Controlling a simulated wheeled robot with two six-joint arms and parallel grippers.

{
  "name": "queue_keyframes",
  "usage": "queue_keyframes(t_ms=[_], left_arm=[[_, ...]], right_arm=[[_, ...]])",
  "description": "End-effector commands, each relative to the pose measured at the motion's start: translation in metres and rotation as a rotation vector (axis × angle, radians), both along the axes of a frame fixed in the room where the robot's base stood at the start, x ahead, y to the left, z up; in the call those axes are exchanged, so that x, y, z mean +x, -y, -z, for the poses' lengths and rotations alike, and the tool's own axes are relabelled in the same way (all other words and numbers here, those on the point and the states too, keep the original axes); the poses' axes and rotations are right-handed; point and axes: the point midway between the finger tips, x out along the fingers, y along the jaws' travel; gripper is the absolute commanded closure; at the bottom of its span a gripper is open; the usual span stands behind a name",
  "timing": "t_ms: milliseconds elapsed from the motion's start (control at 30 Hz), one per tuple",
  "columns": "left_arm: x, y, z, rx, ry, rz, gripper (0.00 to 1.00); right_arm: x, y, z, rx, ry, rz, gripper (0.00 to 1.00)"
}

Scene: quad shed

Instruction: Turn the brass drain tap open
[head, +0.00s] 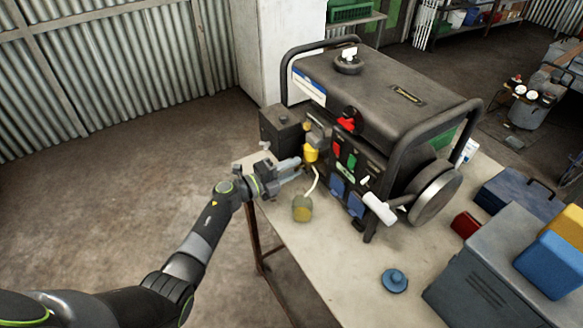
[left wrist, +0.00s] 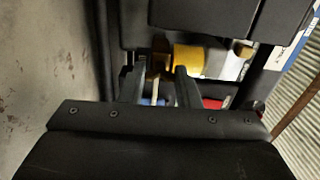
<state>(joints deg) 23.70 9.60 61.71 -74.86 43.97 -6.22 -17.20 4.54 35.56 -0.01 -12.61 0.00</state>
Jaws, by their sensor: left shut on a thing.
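A dark generator (head: 385,95) stands on the table. A yellow cylindrical part (head: 311,154) sits low on its left side, and it also shows in the left wrist view (left wrist: 188,60). My left gripper (head: 298,163) reaches in from the left, just beside this part. In the left wrist view a small brass piece, seemingly the drain tap (left wrist: 159,62), lies between the fingertips of my left gripper (left wrist: 157,80), which are shut on it. The fingers partly hide the tap, and its handle angle is unclear. My right gripper is out of view.
A pale hose (head: 314,182) runs down toward a small jar (head: 302,208) on the table (head: 310,250). A blue round cap (head: 395,281) lies near the front. Grey toolbox (head: 490,275) and blue box (head: 518,193) fill the right. Floor at left is clear.

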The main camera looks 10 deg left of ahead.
Motion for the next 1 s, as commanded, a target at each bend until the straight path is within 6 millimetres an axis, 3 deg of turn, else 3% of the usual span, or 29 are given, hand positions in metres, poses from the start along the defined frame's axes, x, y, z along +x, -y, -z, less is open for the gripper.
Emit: queue_keyframes(t_ms=[200, 233, 400, 767, 1000], left_arm=[[0.000, 0.000, 0.000, -0.001, -0.001, -0.001, 0.94], [0.000, 0.000, 0.000, -0.001, -0.001, -0.001, 0.70], [0.000, 0.000, 0.000, -0.001, -0.001, -0.001, 0.49], [-0.003, -0.004, 0.001, 0.000, 0.000, -0.001, 0.49], [-0.030, -0.031, 0.003, 0.004, -0.001, -0.003, 0.49]], right_arm=[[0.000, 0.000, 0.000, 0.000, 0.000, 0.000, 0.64], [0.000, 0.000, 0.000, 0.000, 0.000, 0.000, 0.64], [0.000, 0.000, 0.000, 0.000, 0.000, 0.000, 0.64], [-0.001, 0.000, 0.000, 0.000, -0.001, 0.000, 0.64], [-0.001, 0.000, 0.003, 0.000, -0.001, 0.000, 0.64]])
